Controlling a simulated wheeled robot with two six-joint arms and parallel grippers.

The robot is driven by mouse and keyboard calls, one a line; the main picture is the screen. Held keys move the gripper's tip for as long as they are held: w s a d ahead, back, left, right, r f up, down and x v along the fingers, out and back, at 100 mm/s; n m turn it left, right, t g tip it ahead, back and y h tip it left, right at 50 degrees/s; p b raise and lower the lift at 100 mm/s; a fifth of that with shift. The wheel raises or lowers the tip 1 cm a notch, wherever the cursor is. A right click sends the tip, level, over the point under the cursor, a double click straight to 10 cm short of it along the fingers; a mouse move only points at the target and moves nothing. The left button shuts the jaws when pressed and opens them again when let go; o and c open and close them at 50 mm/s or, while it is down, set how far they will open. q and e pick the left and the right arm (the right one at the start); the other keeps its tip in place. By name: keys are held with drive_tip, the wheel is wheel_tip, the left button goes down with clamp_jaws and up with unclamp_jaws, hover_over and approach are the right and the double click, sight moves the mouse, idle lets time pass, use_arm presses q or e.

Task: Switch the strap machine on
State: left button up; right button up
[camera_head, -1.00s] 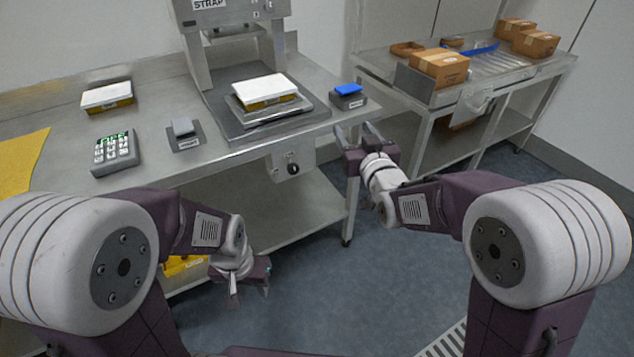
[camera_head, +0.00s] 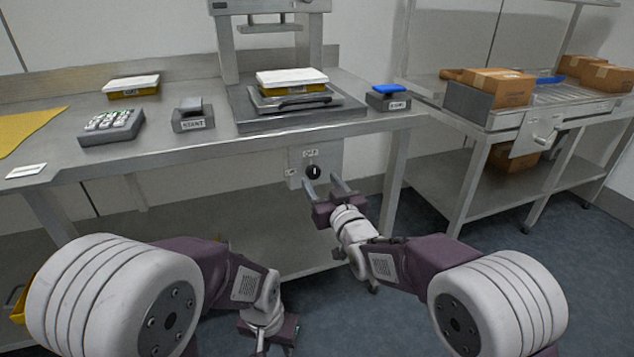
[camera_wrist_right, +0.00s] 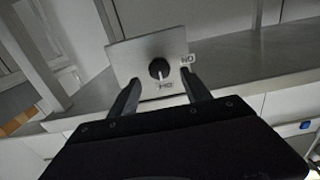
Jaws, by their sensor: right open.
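The strap machine (camera_head: 228,50) stands on the steel table. Its black rotary knob (camera_head: 314,171) sits on a grey plate under the table's front edge, with an OFF label above it and another label at left. In the right wrist view the knob (camera_wrist_right: 159,68) appears inverted, its pale mark toward OFF, with ON at right. My right gripper (camera_head: 325,186) is open, just in front of and below the knob. In the wrist view its fingers (camera_wrist_right: 160,92) point at the plate, apart from the knob. My left gripper (camera_head: 268,333) hangs low at left; its jaw state is unclear.
A white-topped yellow box (camera_head: 291,80) lies on the machine bed. Two small pedestals, one grey-topped (camera_head: 193,116) and one blue-topped (camera_head: 388,99), flank it. A keypad (camera_head: 112,127) is at left. A roller table with cartons (camera_head: 497,87) stands right. Floor below the knob is clear.

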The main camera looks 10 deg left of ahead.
sight(313, 175)
drive_tip(key=shift+b+x, duration=0.3)
drive_tip(key=shift+x, duration=1.55)
clamp_jaws()
drive_tip(key=n, duration=0.9)
drive_tip(key=shift+s+a+f, duration=0.1)
drive_tip(key=n, duration=0.4)
drive_tip(key=shift+f+n, duration=0.1)
drive_tip(key=shift+n, duration=2.3)
drive_tip(key=shift+f, duration=0.1)
